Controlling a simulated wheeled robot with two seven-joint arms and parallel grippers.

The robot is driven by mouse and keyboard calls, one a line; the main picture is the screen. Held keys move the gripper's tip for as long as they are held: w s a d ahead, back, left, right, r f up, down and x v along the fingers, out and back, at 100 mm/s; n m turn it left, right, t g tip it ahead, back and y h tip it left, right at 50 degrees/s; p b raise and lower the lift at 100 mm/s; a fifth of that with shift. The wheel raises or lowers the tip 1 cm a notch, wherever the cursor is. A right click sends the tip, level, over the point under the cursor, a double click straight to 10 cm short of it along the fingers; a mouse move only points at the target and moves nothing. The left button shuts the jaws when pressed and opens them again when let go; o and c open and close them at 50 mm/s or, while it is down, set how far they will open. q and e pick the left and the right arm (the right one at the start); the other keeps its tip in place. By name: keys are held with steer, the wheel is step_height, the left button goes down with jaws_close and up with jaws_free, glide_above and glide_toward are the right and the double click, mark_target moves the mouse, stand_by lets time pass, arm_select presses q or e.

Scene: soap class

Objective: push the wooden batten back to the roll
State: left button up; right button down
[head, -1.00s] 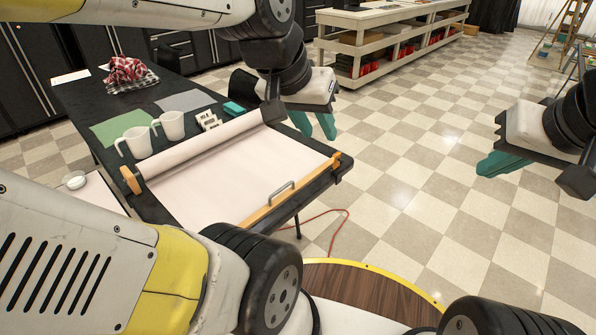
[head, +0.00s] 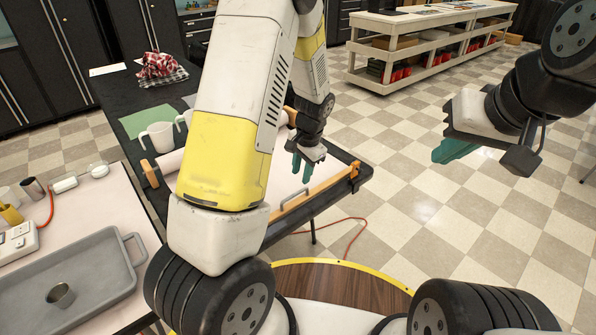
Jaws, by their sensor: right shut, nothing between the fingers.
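The wooden batten (head: 324,185), with a metal handle (head: 296,199) on it, lies across the near end of the white paper sheet on the dark table. The white roll (head: 170,164) is at the sheet's far end, apart from the batten; my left arm hides much of the roll and sheet. My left gripper (head: 302,168) is over the sheet, on the roll side of the batten near the handle. Its teal fingers look slightly apart and hold nothing; contact with the batten cannot be told. My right gripper (head: 455,151) is shut and empty over the floor at right.
White mugs (head: 157,137), a green sheet (head: 150,120) and a checked cloth (head: 162,68) are on the dark table (head: 120,88). A side table at left bears a grey tray (head: 100,250) with a small cup (head: 60,295). A red cable (head: 352,240) lies on the floor.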

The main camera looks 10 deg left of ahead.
mark_target(297, 193)
arm_select(q)
steer(key=f, duration=0.2)
steer(key=a+f, duration=0.1)
steer(key=f, duration=0.2)
steer(key=w+f, duration=0.1)
steer(key=f, duration=0.2)
steer(key=shift+a+f, duration=0.1)
steer(key=shift+a, duration=0.1)
jaws_close()
stand_by(1.2)
